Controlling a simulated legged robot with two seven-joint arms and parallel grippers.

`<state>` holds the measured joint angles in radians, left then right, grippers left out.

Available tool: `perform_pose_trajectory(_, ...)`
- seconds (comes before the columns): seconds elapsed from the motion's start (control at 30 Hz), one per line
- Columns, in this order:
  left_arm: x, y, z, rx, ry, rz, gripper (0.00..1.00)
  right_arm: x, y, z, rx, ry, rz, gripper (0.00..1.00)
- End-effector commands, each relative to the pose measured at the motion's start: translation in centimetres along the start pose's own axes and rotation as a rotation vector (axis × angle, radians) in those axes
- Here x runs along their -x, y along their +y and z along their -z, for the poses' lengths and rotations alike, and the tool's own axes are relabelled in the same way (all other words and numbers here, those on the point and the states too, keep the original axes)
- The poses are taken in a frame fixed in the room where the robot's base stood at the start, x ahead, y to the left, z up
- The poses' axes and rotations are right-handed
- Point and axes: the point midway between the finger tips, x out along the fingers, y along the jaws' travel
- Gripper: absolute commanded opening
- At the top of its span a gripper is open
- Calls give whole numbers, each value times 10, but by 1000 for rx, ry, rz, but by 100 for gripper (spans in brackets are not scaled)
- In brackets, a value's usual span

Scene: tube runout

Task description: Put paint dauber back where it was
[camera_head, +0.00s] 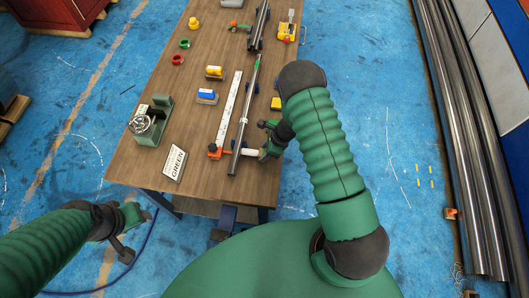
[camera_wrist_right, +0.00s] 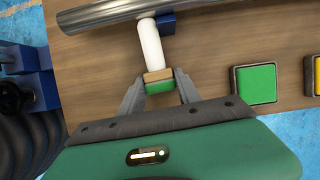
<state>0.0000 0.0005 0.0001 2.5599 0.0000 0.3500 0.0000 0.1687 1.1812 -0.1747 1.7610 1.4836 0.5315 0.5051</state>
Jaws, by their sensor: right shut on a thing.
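The paint dauber has a white stem (camera_wrist_right: 151,43) with a tan and green end (camera_wrist_right: 159,82). My right gripper (camera_wrist_right: 156,84) is shut on that end. In the head view the white stem (camera_head: 250,153) points left from my right gripper (camera_head: 267,151) to the near end of the long steel tube (camera_head: 244,120). The white tip meets the tube's edge; I cannot tell whether it touches. A sign reading GREEN (camera_head: 174,163) lies at the table's near edge. My left gripper (camera_head: 130,214) hangs off the table at the lower left, and its jaws are unclear.
In the wrist view a green pad (camera_wrist_right: 255,83) and a yellow pad (camera_wrist_right: 316,74) lie right of my gripper. A ruler (camera_head: 229,110), a green vise-like device (camera_head: 152,120) and small coloured blocks share the table (camera_head: 190,140). Steel pipes (camera_head: 465,140) lie at the far right.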

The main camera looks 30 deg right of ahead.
Motion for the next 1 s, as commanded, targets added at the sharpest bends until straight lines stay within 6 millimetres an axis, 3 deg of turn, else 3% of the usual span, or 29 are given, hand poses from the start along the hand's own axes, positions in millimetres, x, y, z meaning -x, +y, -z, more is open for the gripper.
perform_pose_trajectory(0.03, 1, 0, 0, 0, 0, 0, 54, 1, -1, 0, -1, 1, 3, 0)
perform_pose_trajectory(0.07, 1, 0, 0, 0, 1, 0, 54, 1, -1, 0, -1, 1, 3, 42)
perform_pose_trajectory(0.2, 1, 0, 0, 0, 1, 0, 54, 2, -1, 0, -1, 1, 3, 60)
perform_pose_trajectory(0.6, 0, 0, 0, 0, 1, 0, 54, 1, 0, 2, 1, 0, 2, 61)
perform_pose_trajectory(0.77, -15, 0, -3, 0, 1, 0, 54, 33, -3, 3, 0, -1, 7, 61)
perform_pose_trajectory(1.0, -17, 0, -4, 0, 1, 0, 54, 109, -4, 0, 1, 0, 7, 61)
